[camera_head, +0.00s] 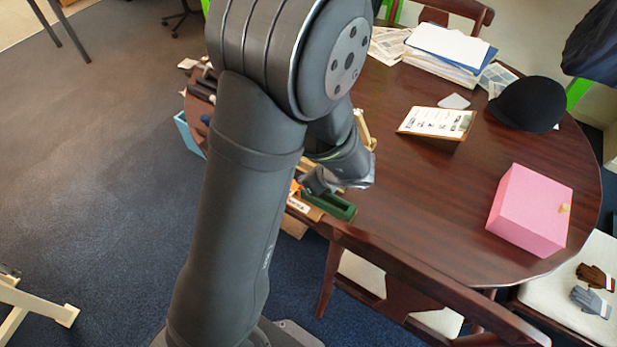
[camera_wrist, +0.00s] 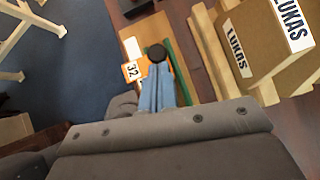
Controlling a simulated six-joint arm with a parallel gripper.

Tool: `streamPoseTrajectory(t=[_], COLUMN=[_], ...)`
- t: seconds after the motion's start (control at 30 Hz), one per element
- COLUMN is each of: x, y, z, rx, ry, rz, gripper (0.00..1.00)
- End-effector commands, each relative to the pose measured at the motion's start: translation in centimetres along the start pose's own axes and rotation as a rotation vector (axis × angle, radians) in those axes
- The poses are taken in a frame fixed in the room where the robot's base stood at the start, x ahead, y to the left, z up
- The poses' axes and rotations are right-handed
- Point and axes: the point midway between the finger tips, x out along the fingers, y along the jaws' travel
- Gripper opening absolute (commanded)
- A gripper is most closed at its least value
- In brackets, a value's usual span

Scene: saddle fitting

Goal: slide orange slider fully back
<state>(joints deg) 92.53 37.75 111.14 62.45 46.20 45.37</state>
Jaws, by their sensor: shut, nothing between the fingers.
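The orange slider (camera_wrist: 133,71) carries a white tag reading 32 in the wrist view, just left of my fingertips. A bit of its orange (camera_head: 295,190) shows in the head view, mostly hidden by my arm. A dark round knob (camera_wrist: 157,53) appears right at my fingertips; I cannot tell whether they touch it. A green rail (camera_wrist: 184,73) runs along the right of the slider on a wooden base, and it also shows in the head view (camera_head: 337,206). My gripper (camera_wrist: 158,72) is shut with bluish fingers, holding nothing. The slider's travel and end stop are partly hidden.
A cardboard box (camera_wrist: 262,42) marked LUKAS stands in a wooden frame (camera_wrist: 211,50) close to the right of my fingers. A pink box (camera_head: 530,210), clipboard (camera_head: 437,122) and black hat (camera_head: 528,104) lie farther right on the table. The table's middle is clear.

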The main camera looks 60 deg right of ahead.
Motion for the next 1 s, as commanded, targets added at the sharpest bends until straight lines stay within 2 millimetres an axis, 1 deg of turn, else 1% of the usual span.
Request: streamPoseTrajectory(t=[0.3,0.43,0.6,0.9,1.0], x=[3.4,4.3,4.8,4.8,4.5], y=[0.9,1.1,1.2,1.3,1.2], z=[4.0,5.2,5.7,5.8,5.5], rx=[-0.005,-0.003,-0.001,-0.002,-0.001], ry=[0.000,0.000,-0.001,-0.004,-0.004], rz=[0.003,0.002,0.001,0.004,0.004], gripper=[0.00,0.00,0.00,0.00,0.00])
